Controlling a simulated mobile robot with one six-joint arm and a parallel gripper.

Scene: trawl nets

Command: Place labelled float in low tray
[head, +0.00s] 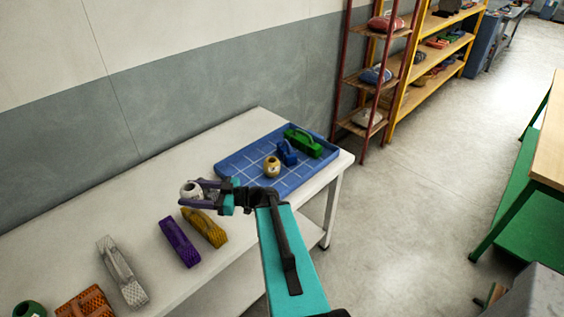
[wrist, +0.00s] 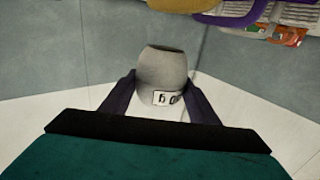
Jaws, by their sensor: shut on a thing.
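My gripper (head: 198,192) is shut on a pale grey, rounded float (head: 189,189) with an open dark top. In the wrist view the float (wrist: 162,68) sits between the two dark fingers and bears a small white label with dark marks, not clearly legible. The blue low tray (head: 232,166) with a grid of pale lines lies on the white table, right of the held float. The tray holds a tan float (head: 272,166), a blue netted bundle (head: 287,153) and a green netted bundle (head: 303,142).
On the table (head: 70,232), left of the tray, lie a yellow bundle (head: 205,228), a purple bundle (head: 179,242), a white bundle (head: 122,271), an orange bundle (head: 85,303) and a green float (head: 29,309). Shelves (head: 376,75) stand beyond. The tray's front-left part is clear.

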